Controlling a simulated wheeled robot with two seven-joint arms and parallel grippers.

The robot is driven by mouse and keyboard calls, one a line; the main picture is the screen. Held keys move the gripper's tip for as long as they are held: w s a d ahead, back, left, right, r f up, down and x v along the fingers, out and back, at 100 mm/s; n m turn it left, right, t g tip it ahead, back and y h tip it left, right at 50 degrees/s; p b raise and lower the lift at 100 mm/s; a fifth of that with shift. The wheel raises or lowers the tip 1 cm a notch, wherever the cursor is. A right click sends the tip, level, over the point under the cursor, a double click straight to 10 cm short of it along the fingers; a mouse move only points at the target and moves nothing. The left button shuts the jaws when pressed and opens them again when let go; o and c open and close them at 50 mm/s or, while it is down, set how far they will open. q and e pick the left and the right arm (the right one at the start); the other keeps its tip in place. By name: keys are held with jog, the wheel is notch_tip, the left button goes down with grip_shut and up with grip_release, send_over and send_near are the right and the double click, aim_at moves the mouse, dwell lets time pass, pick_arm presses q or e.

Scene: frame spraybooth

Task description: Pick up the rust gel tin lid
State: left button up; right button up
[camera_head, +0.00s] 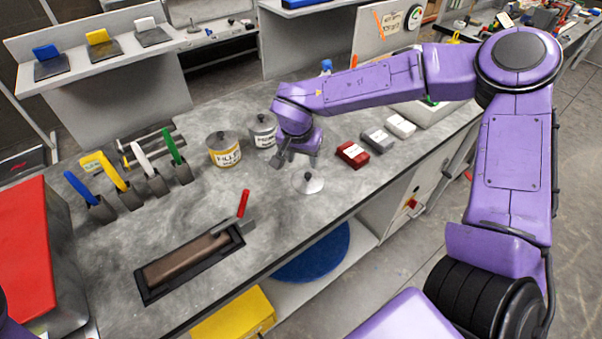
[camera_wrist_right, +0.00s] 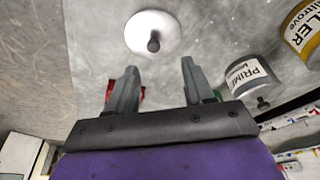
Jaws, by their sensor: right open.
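A round pale disc with a dark knob, which looks like the rust gel tin lid (camera_head: 309,183), lies on the grey workbench (camera_head: 205,208), right of the middle. It also shows in the right wrist view (camera_wrist_right: 152,34), just beyond the fingertips, with its knob roughly between their lines. No label on it can be read. My right gripper (camera_head: 294,163) is open and empty, fingers pointing down just above and behind the lid in the head view. The right wrist view shows its two fingers (camera_wrist_right: 159,66) spread apart, not touching the lid. My left gripper is out of view.
A yellow filler tin (camera_head: 224,152) and a grey primer tin (camera_head: 263,133) stand close left of the right gripper. Red (camera_head: 352,154), grey (camera_head: 378,140) and white boxes (camera_head: 401,125) lie to its right. A tray (camera_head: 190,262) and several colored-handled tools (camera_head: 130,188) are farther left.

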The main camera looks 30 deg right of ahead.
aim_at(308, 174)
jog(key=shift+s+d+f, duration=0.55)
jog(key=shift+s+f, duration=0.05)
jog(key=shift+f, duration=0.25)
jog(key=x, duration=0.2)
jog(key=p+x, duration=0.1)
jog(key=x, duration=0.3)
jog(key=shift+w+a, duration=0.1)
jog(key=shift+w, duration=0.3)
jog(key=shift+s+r, duration=0.1)
jog(key=shift+r, duration=0.05)
jog(key=shift+s, duration=0.1)
jog(key=shift+c, duration=1)
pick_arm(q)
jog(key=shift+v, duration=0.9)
pick_arm(e)
grip_shut()
